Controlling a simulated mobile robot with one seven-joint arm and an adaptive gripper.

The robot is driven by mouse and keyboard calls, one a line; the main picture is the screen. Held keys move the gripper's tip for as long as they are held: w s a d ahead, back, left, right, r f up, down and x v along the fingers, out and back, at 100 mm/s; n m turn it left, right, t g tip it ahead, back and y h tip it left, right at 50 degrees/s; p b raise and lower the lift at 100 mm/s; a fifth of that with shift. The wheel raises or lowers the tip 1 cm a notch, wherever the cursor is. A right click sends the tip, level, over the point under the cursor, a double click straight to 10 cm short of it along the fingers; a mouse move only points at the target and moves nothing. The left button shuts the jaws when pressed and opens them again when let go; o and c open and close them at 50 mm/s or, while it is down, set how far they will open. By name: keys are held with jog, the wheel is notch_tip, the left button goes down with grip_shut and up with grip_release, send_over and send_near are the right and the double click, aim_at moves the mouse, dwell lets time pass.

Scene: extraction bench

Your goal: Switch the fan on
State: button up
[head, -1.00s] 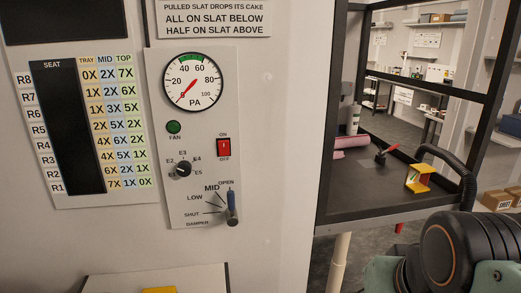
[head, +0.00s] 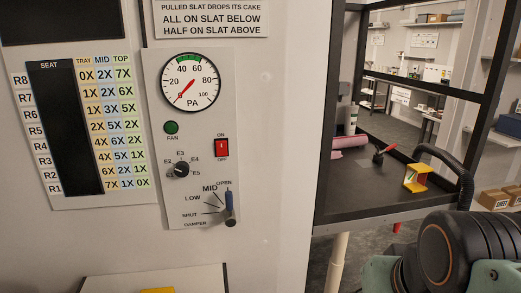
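The fan panel (head: 205,205) is a pale plate on the wall, left of centre in the head view. Its red rocker switch (head: 222,147) sits between the labels ON above and OFF below; I cannot tell which way it is tipped. The round green FAN lamp (head: 171,127) looks dark. The PA gauge (head: 190,82) has its red needle near the low end, by 0. My gripper is not in view; part of my arm shows at the lower right.
A dark shelf (head: 350,190) to the right holds a yellow bracket (head: 415,178). The wall right of the panel is bare.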

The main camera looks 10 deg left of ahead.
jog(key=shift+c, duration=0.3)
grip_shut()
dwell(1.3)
